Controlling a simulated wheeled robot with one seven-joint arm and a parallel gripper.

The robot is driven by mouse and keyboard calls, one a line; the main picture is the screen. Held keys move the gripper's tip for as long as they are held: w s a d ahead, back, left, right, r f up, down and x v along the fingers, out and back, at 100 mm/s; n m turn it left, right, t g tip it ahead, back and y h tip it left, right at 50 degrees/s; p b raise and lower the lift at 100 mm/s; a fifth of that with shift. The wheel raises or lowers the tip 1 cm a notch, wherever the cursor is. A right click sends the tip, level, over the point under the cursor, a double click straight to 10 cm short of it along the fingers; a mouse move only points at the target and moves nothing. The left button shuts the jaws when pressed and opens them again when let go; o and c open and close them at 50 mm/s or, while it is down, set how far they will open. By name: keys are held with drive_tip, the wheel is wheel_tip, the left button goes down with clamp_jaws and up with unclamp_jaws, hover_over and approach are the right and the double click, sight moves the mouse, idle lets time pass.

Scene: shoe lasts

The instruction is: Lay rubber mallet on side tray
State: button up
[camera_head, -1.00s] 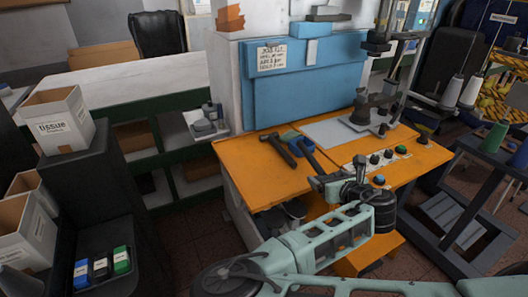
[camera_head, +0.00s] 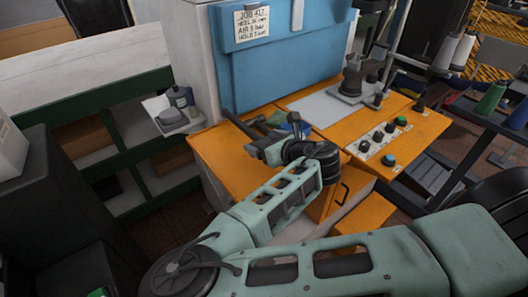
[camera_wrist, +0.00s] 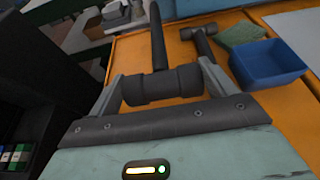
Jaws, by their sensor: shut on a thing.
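The rubber mallet has a black cylindrical head (camera_wrist: 165,87) and a dark handle (camera_wrist: 157,38) pointing away from me in the wrist view. My gripper (camera_wrist: 162,84) is shut across the mallet's head, a finger at each end. In the head view my gripper (camera_head: 268,150) is over the left part of the orange bench, and the mallet's handle (camera_head: 238,125) sticks out up and left. A small light side tray (camera_head: 195,125), fixed at the bench's left, lies beyond the handle. It carries a grey object and a bottle.
A second hammer (camera_wrist: 204,42) lies on the orange bench top (camera_head: 215,150), right of the mallet. A blue box (camera_wrist: 268,65) and a green pad (camera_wrist: 240,34) are beside it. A blue cabinet (camera_head: 275,70) stands behind. A button panel (camera_head: 378,138) is at the right.

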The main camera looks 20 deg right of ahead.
drive_tip(key=shift+f, duration=2.45)
drive_tip(key=o, duration=1.1)
drive_tip(key=shift+f, duration=0.15)
drive_tip(key=shift+r, duration=0.2)
drive_tip(key=shift+s+d, duration=0.15)
drive_tip(key=shift+s, duration=0.2)
drive_tip(key=v, duration=0.3)
drive_tip(key=p+v, duration=0.1)
drive_tip(key=v, duration=0.2)
drive_tip(key=shift+r, duration=0.45)
drive_tip(key=p+v, duration=0.2)
drive_tip(key=p, duration=0.1)
drive_tip(key=shift+s+r+p, duration=0.1)
drive_tip(key=shift+s+p, duration=0.15)
drive_tip(key=shift+p, duration=0.1)
drive_tip(key=shift+s+d+r+p, duration=0.1)
drive_tip(key=shift+s+d+p, duration=0.15)
drive_tip(key=shift+s+p, duration=0.4)
drive_tip(key=shift+s+d+r+p, duration=0.1)
drive_tip(key=shift+s+d+p, duration=0.1)
drive_tip(key=shift+s+p, duration=0.4)
drive_tip(key=shift+f, duration=0.1)
